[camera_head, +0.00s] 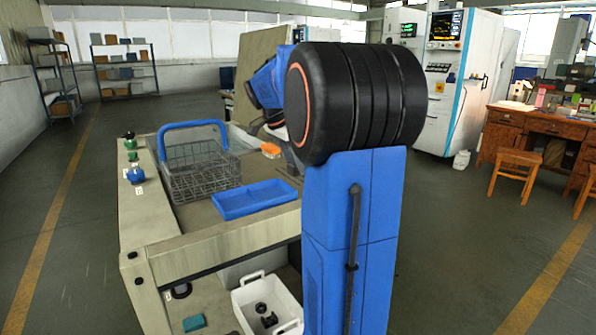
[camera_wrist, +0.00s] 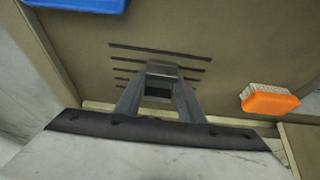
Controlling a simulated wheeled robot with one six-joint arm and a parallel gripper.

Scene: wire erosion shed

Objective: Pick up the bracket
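In the wrist view, my gripper (camera_wrist: 162,84) points down at the bench top with its two grey fingers apart. A small grey piece with a light top edge and a dark face, which looks like the bracket (camera_wrist: 162,70), lies between the fingertips and fills most of the gap. I cannot tell whether the fingers press on it or whether it rests on the bench. In the camera_head view, my own arm hides the gripper's tips and the bracket.
Dark slots (camera_wrist: 160,47) mark the bench top (camera_head: 190,217) by the fingertips. An orange brush (camera_wrist: 269,99) lies to the right. A blue tray (camera_head: 254,199) and a wire basket (camera_head: 201,172) with a blue handle stand on the bench. A white bin (camera_head: 284,290) sits below.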

